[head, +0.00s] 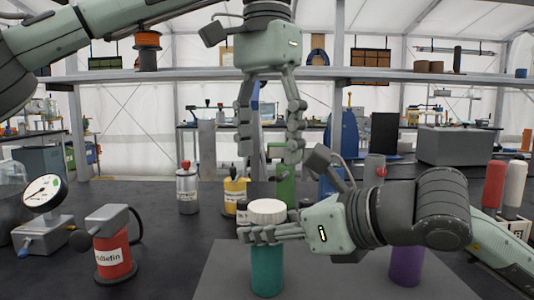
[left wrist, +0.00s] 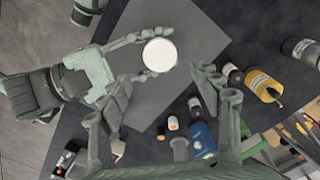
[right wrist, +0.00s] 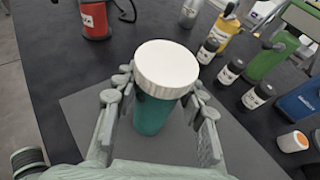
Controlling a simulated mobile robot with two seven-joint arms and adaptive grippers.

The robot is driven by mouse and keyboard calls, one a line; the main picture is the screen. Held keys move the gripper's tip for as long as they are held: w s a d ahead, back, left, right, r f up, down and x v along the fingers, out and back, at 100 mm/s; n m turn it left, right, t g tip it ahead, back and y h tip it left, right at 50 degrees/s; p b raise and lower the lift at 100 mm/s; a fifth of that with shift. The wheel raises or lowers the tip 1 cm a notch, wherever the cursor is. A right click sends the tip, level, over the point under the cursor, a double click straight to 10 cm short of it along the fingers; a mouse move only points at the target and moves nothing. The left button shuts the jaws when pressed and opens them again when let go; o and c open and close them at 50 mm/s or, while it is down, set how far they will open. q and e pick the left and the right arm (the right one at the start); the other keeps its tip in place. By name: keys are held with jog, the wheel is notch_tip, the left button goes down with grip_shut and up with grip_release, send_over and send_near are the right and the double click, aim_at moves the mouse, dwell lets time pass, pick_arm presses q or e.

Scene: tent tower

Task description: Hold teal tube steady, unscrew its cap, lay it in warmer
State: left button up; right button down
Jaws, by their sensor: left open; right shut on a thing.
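The teal tube (head: 267,272) stands upright on the grey mat with its wide white cap (head: 268,211) on top. My right gripper (head: 262,235) is shut around the tube just below the cap; the right wrist view shows its fingers on both sides of the teal body (right wrist: 155,117). My left gripper (head: 270,148) points straight down above the cap, open and empty, with a clear gap between fingertips and cap. In the left wrist view the cap (left wrist: 160,54) lies beyond the open fingers, slightly left of the middle between them. I cannot tell which object is the warmer.
A purple tube (head: 406,266) stands right, partly behind my right arm. A red canister (head: 113,256) and a dial gauge (head: 43,192) stand left. A yellow bottle (head: 235,194), small dark bottles and a green device (right wrist: 270,60) stand behind. The grey mat (head: 215,280) is mostly bare.

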aim_at(266, 205)
pick_arm(q)
jog(key=shift+f+m, duration=0.25)
jog(key=shift+m, duration=0.15)
notch_tip(266, 205, down, 8)
jog(key=shift+r, duration=0.25)
jog(key=c, duration=1.2)
jog(key=n, duration=0.3)
